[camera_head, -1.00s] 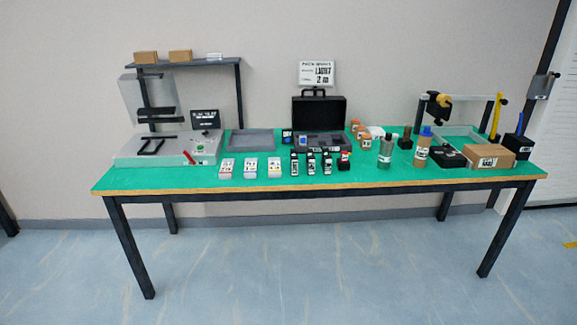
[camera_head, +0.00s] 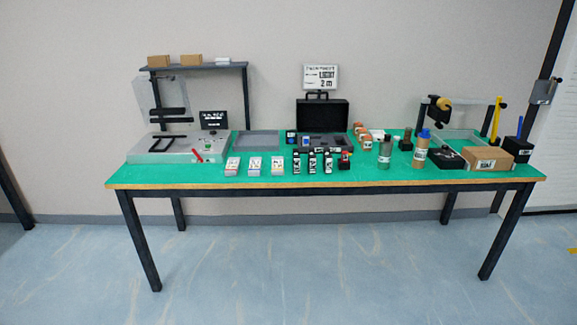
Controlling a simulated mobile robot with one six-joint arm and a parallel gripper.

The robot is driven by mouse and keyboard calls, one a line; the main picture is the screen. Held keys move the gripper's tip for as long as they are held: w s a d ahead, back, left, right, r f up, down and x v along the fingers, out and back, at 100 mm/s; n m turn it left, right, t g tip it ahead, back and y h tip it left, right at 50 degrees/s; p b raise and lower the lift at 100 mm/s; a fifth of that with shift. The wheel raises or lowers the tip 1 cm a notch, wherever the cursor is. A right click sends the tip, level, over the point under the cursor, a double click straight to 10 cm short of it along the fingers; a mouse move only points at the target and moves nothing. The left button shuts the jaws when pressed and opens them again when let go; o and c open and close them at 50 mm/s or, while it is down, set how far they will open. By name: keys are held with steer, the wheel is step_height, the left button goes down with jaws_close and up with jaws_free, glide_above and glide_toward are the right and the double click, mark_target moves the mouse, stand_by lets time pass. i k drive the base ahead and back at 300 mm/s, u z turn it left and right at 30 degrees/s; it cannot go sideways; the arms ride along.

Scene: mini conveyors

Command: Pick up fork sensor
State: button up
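I cannot tell for sure which thing is the fork sensor; the labels are too small to read. Three small black items with white labels (camera_head: 311,161) stand in a row at the front middle of the table. A black item with a red part (camera_head: 344,161) stands just right of them. Three white labelled boxes (camera_head: 254,166) lie to their left. Behind the row, an open black case (camera_head: 322,114) holds a dark insert with a small blue-and-white item (camera_head: 306,142) in it. My gripper is not in view.
The green-topped table (camera_head: 200,179) has dark legs. A grey fixture (camera_head: 165,151) stands at left, a flat grey tray (camera_head: 258,141) beside it. Bottles (camera_head: 421,150), a cardboard box (camera_head: 488,158) and a frame with a yellow roll (camera_head: 443,104) crowd the right. The floor in front is clear.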

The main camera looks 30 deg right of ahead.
mark_target(311, 156)
steer(key=u, duration=0.1)
steer(key=i, duration=1)
steer(key=u, duration=0.15)
steer(key=k, duration=0.95)
steer(key=z, duration=0.15)
steer(key=i, duration=0.75)
